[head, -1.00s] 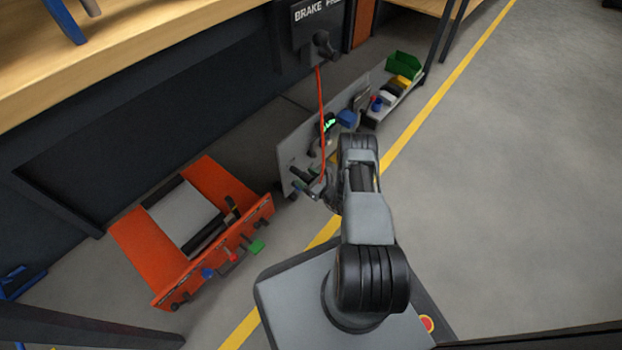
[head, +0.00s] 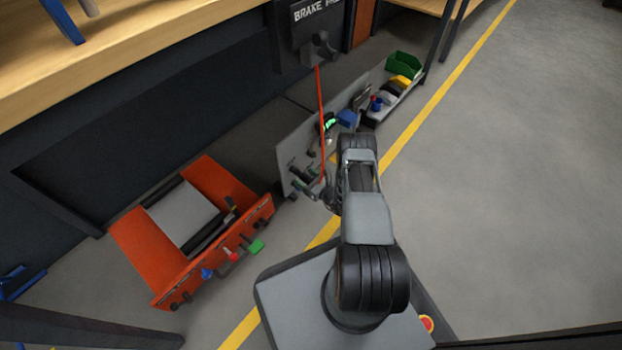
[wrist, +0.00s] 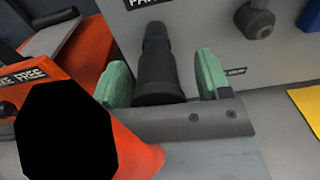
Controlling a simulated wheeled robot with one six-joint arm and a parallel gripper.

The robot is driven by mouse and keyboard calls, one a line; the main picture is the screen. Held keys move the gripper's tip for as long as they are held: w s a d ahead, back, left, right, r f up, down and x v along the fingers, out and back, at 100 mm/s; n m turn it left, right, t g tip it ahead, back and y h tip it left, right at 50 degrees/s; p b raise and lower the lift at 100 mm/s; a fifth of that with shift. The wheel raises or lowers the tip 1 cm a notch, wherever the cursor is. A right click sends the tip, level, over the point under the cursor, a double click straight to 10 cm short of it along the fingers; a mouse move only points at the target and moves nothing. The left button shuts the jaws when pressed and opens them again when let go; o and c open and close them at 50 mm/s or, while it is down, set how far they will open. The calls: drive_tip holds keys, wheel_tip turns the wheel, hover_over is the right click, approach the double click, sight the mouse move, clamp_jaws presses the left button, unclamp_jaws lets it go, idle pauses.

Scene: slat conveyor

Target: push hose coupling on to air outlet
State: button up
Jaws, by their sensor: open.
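My gripper (wrist: 165,82) has green fingertips, one on each side of a black ribbed cylinder that looks like the hose coupling (wrist: 156,62). The fingers are open, with a visible gap on the right side. The coupling's narrow far end points at the grey panel (wrist: 205,20); I cannot tell whether it is seated on an outlet. Its near end is hidden by the gripper palm. The orange hose (wrist: 143,152) shows close to the camera at lower left. In the head view the hose (head: 320,105) hangs from the reel to my gripper (head: 308,188).
Another dark round fitting (wrist: 257,18) sits on the panel to the right. An orange roller unit (head: 145,240) with coloured handles stands left of the panel (head: 290,150). A green bin (head: 402,64) and small parts lie beyond. The floor at right is clear.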

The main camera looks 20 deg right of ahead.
drive_tip(key=shift+w+a+r+n+y, duration=0.2)
drive_tip(key=shift+w+a+n, duration=0.05)
drive_tip(key=shift+w+a, duration=0.15)
drive_tip(key=shift+w+a+r+n+y, duration=0.15)
drive_tip(key=shift+w+a+n+y, duration=0.1)
drive_tip(key=shift+a, duration=0.1)
drive_tip(key=c, duration=1.2)
drive_tip(key=shift+s+d, duration=0.15)
drive_tip(key=shift+s, duration=0.1)
drive_tip(key=shift+s+d+p, duration=0.35)
drive_tip(key=shift+s, duration=0.05)
drive_tip(key=shift+s+d, duration=0.1)
drive_tip(key=shift+s, duration=0.2)
clamp_jaws()
drive_tip(key=shift+v, duration=1.65)
drive_tip(key=shift+f, duration=0.1)
